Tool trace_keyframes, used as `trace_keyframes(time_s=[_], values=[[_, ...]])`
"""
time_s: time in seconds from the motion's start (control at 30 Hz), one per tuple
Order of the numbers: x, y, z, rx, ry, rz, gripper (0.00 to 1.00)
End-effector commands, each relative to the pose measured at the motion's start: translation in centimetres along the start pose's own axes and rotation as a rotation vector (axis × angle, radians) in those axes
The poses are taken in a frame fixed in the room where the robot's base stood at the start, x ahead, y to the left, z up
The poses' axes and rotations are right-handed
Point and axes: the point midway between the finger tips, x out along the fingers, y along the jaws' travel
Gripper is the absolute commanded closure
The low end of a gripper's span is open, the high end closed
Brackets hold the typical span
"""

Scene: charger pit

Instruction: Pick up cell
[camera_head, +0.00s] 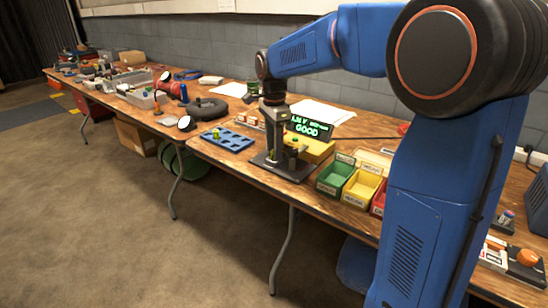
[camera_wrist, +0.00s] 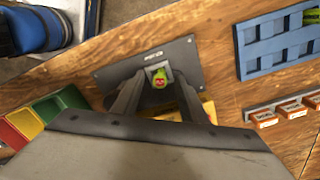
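A green cell with a red top (camera_wrist: 159,80) stands in the small square socket of a dark charger plate (camera_wrist: 112,76) in the wrist view. My gripper (camera_wrist: 159,84) is open, with one finger on each side of the cell and a gap visible between them. In the head view my gripper (camera_head: 278,145) points down over the dark charger base (camera_head: 285,168); its fingertips are hard to make out there. A lit display (camera_head: 308,128) behind the charger shows green text that includes "GOOD".
A blue slotted tray (camera_head: 227,140) holding a green cell (camera_head: 216,132) lies left of the charger. Green (camera_head: 335,176), yellow (camera_head: 361,187) and red bins stand to the right. Small labelled blocks (camera_wrist: 293,109) sit near the tray. The table's front edge is close to the charger.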

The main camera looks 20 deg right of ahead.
Motion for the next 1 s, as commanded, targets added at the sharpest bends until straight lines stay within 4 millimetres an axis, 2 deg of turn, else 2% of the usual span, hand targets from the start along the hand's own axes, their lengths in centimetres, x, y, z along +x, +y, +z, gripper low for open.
trace_keyframes(time_s=[0.13,0.17,0.3,0.67,0.77,1.0], values=[[0.0,0.0,0.0,0.0,0.0,0.0,0.61],[0.0,0.0,0.0,0.0,0.0,0.0,0.65],[0.0,0.0,0.0,0.0,0.0,0.0,0.99],[-0.4,0.0,0.0,0.0,0.0,0.0,1.0],[-1.3,0.0,0.0,0.0,0.0,-0.001,1.0],[-5.7,0.0,0.0,0.0,0.0,-0.003,1.0]])
